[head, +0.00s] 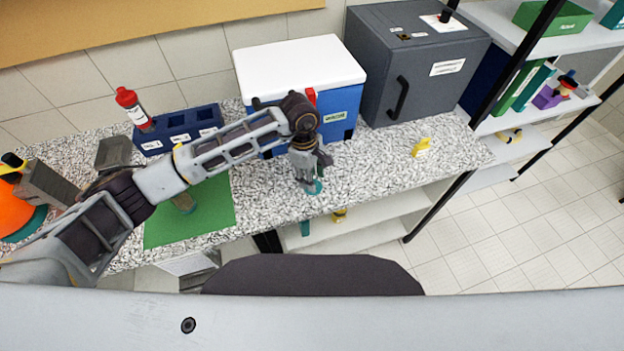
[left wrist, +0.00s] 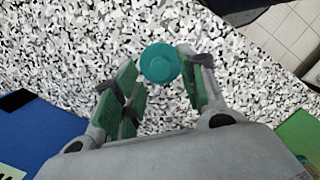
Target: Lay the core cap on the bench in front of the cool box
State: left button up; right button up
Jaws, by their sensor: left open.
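The core cap is a small round teal piece (left wrist: 160,63) on the speckled bench in the left wrist view. It also shows in the head view (head: 313,188), under the fingers of my left gripper, in front of the blue cool box (head: 343,106) with its white lid. My left gripper (head: 309,174) points down at the bench. In the left wrist view its green-padded fingers (left wrist: 158,92) are open, with the cap between or just beyond their tips, and gaps show on both sides. My right gripper is not in view.
A grey oven-like box (head: 419,75) stands right of the cool box. A yellow piece (head: 421,147) lies on the bench at right. A green mat (head: 213,205), blue rack (head: 197,121) and red-capped bottle (head: 134,108) are at left. The bench's front edge is close to the cap.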

pick_arm(q)
notch_tip(320, 180, up, 10)
jog(key=a+b, duration=0.1)
jog(key=b, duration=0.1)
jog(key=shift+w, duration=0.25)
jog(key=shift+a, duration=0.1)
dwell(0.8)
